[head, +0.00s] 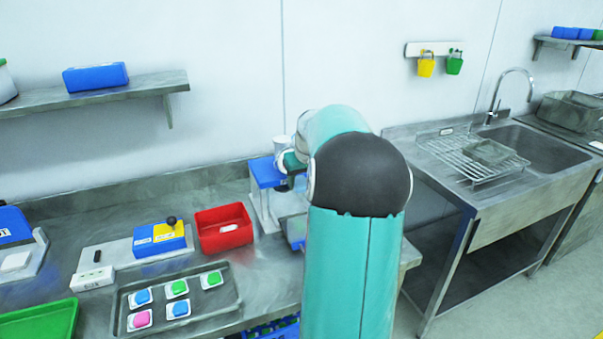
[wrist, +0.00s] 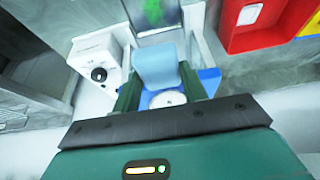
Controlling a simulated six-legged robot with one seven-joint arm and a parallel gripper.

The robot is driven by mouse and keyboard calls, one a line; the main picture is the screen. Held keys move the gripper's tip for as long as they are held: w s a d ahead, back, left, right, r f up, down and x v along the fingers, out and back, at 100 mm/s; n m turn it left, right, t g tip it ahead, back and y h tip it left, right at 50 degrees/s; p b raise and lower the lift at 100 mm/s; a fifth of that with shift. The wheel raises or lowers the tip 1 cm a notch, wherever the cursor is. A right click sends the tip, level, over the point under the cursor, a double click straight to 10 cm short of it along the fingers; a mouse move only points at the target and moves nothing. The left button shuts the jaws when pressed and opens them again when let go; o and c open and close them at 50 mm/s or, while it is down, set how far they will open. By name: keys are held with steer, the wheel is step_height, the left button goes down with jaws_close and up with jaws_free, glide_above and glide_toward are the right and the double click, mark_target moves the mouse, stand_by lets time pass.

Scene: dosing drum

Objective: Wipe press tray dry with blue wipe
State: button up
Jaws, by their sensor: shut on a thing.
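My gripper (wrist: 158,82) is shut on the blue wipe (wrist: 155,62), a light blue folded piece between its two green fingers in the wrist view. Beyond the wipe, at the top of that view, lies a grey tray surface (wrist: 144,32) with a bright green patch (wrist: 160,11) on it; it appears to be the press tray. I cannot tell whether the wipe touches it. The press's blue top (wrist: 208,80) shows beneath the fingers. In the head view the blue-topped press (head: 264,172) stands left of my arm, which hides the wipe and most of the gripper.
A red bin (head: 225,238) stands left of the press, beside a blue and yellow device (head: 158,240). A dark tray (head: 205,308) holds several coloured pieces in front. A white box with a black knob (wrist: 98,73) is close left in the wrist view. The sink (head: 545,145) is far right.

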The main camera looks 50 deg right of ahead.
steer(key=shift+w+d+f, duration=0.1)
steer(key=shift+w+f, duration=0.15)
steer(key=shift+f, duration=2.1)
steer(key=shift+w+d+f, duration=0.15)
steer(key=shift+w+f, duration=0.05)
steer(key=shift+f, duration=2.1)
steer(key=shift+w+d+f, duration=0.1)
steer(key=shift+w+f, duration=0.15)
steer(key=shift+f, duration=2.1)
steer(key=shift+f, duration=0.75)
steer(key=shift+s+d, duration=0.1)
steer(key=shift+s+d+r, duration=0.1)
steer(key=shift+s+d, duration=0.4)
steer(key=shift+d, duration=0.35)
